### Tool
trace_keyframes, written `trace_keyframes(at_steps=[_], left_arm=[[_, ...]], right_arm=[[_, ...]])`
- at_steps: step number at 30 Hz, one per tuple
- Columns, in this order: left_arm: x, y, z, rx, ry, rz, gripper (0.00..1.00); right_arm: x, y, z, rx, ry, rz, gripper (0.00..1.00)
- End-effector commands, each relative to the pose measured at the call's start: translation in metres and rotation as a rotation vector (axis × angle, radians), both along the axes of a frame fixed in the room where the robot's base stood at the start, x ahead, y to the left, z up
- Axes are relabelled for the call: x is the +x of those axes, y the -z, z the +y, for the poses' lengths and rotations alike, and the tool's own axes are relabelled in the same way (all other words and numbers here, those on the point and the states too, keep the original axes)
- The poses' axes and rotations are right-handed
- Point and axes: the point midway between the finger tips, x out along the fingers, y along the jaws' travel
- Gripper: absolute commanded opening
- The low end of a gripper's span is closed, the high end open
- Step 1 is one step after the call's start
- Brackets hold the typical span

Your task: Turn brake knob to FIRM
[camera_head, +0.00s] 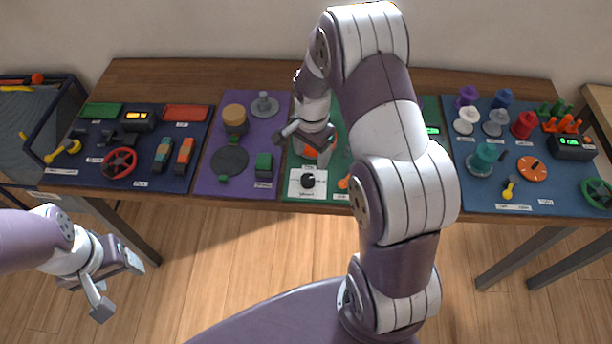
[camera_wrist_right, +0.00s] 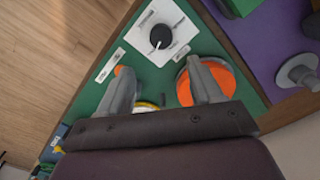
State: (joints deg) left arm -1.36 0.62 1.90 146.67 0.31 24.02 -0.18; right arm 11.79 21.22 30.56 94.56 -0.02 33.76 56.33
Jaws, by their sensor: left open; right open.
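A black knob (camera_head: 308,181) sits on a white square plate near the front edge of the green mat in the head view. It also shows in the right wrist view (camera_wrist_right: 161,37), with a short white pointer mark. The lettering around it is too small to read. My right gripper (camera_head: 307,142) is open over the green mat, just behind the knob. In the wrist view its fingers (camera_wrist_right: 162,82) are apart and empty, with the knob beyond their tips. My left gripper (camera_head: 118,283) is open and empty in front of the table at the left.
An orange round part (camera_wrist_right: 184,88) lies by one right finger. The purple mat (camera_head: 208,182) with a dark disc and a green block is left of the knob. Blue mats with several controls lie at both sides. My right arm hides much of the green mat.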

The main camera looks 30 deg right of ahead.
Motion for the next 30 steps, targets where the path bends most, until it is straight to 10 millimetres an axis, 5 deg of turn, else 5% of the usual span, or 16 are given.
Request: trace_keyframes(at_steps=[10, 22, 23, 28, 30], left_arm=[[0.000, -0.009, 0.000, 0.000, 0.000, 0.000, 0.66], [0.000, -0.010, 0.000, 0.000, 0.000, 0.000, 0.66], [0.000, -0.010, 0.000, 0.000, 0.000, 0.000, 0.66], [0.000, -0.010, 0.000, 0.000, 0.000, 0.000, 0.66], [0.000, -0.010, 0.000, 0.000, 0.000, 0.000, 0.66]], right_arm=[[0.000, 0.081, 0.001, 0.001, -0.003, 0.001, 0.65], [0.000, 0.097, 0.001, -0.001, -0.004, -0.001, 0.65], [0.000, 0.097, 0.001, -0.001, -0.004, -0.001, 0.62], [0.000, 0.097, 0.001, 0.000, -0.004, -0.002, 0.09], [0.000, 0.097, 0.001, 0.000, -0.004, -0.002, 0.09]])
